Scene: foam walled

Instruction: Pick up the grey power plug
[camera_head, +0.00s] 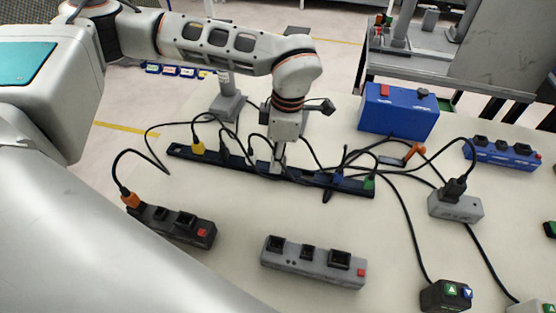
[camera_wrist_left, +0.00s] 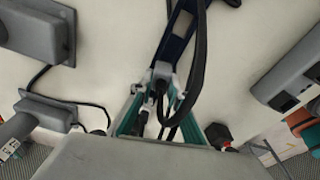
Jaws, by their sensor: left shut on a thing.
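My left gripper (camera_head: 277,161) points down at the long dark blue power strip (camera_head: 225,160) in the middle of the table. It is shut on the grey power plug (camera_wrist_left: 161,74), which shows between the fingertips in the left wrist view. A black cable runs from near the plug. In the head view the gripper mostly hides the plug, and I cannot tell whether it is still seated in the strip. A yellow plug (camera_head: 198,148), a blue plug (camera_head: 337,179) and a green plug (camera_head: 369,183) sit along the same strip. My right gripper is not in view.
A black strip (camera_head: 180,224) with an orange plug and a grey strip (camera_head: 312,262) lie in front. A blue box (camera_head: 398,110), a blue strip (camera_head: 503,153) and a grey socket box (camera_head: 455,206) stand to the right. Loose black cables cross around the gripper.

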